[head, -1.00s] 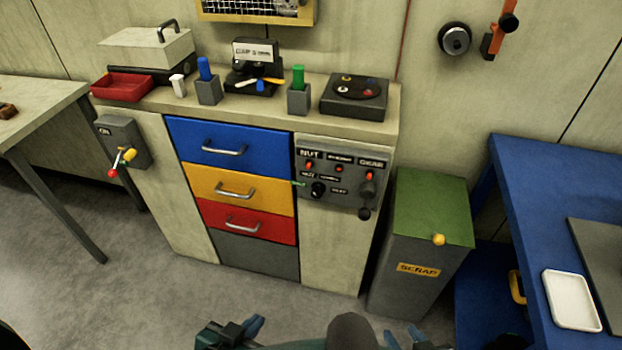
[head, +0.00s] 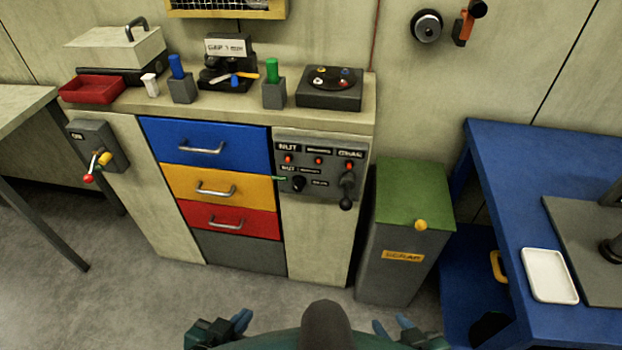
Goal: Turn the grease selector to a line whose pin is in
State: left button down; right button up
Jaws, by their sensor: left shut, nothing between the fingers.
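The selector panel (head: 325,205) is a grey plate on the front of the cabinet, right of the drawers. It has a row of labels, the clearest reading NUT and GEAR, with small red parts under them. A black round knob (head: 298,183) sits low on its left, with a thin green piece beside it. A black-ended lever (head: 346,190) is on its right. How far each pin is in is too small to tell. My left gripper (head: 240,319) is shut and empty at the bottom edge, well short of the panel. My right gripper (head: 393,325) looks open and empty, right of it.
A scrap bin (head: 400,262) with a green lid stands right of the cabinet. A blue table (head: 515,200) with a white tray (head: 549,275) is further right. A lever box (head: 97,143) is on the cabinet's left. The floor before the cabinet is clear.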

aim_at(299, 181)
jog(key=i+j+z, duration=0.25)
jog(key=i+j, duration=0.6)
jog(key=i, duration=0.15)
